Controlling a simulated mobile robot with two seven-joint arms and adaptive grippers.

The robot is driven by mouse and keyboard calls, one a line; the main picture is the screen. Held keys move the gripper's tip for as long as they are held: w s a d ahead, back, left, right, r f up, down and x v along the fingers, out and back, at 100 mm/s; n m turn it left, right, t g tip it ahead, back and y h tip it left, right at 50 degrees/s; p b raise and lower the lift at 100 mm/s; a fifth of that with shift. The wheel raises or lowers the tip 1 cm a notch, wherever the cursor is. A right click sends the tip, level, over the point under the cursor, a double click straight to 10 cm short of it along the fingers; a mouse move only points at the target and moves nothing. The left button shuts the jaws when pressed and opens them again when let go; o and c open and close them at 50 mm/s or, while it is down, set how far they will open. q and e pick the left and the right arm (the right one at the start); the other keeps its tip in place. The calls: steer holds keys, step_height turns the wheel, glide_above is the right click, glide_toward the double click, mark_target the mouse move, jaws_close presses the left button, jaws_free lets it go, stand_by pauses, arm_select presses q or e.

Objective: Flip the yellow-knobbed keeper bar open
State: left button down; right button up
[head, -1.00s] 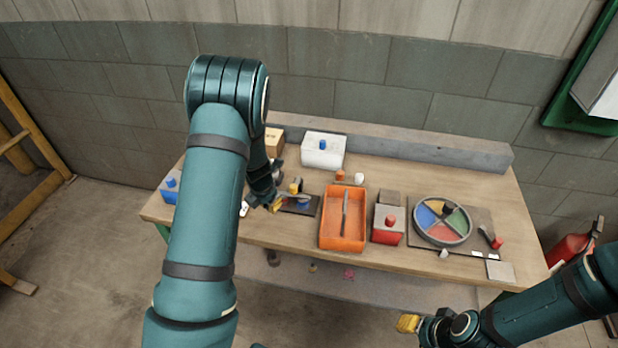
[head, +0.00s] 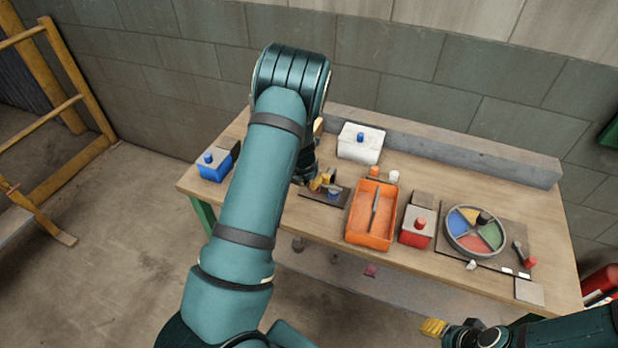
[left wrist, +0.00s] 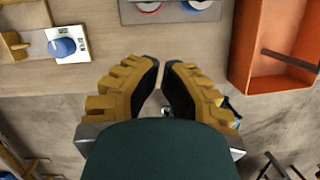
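A dark plate (head: 310,194) lies at the table's front edge, left of the orange tray; it also shows at the top of the left wrist view (left wrist: 132,12). A small yellow part (head: 326,178) at the plate may be the keeper bar's knob. The bar itself is too small and covered to make out. My left gripper (head: 315,185) is beside the plate in the head view. In the left wrist view its yellow fingers (left wrist: 162,66) have a narrow empty gap. My right gripper (head: 432,327) is low, in front of the table; its opening is unclear.
An orange tray (head: 358,238) stands right of the plate. A red box (head: 416,234), a round coloured dial (head: 475,231) and a white box (head: 360,150) stand farther on. A blue box (head: 215,170) is at the left end. A grey beam (head: 470,160) runs along the back.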

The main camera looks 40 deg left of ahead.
arm_select(q)
steer(key=x, duration=0.5)
steer(key=shift+f+b, duration=0.3)
steer(key=shift+b, duration=0.05)
steer(key=w, duration=0.3)
steer(key=shift+w+a, duration=0.1)
steer(key=shift+w, duration=0.5)
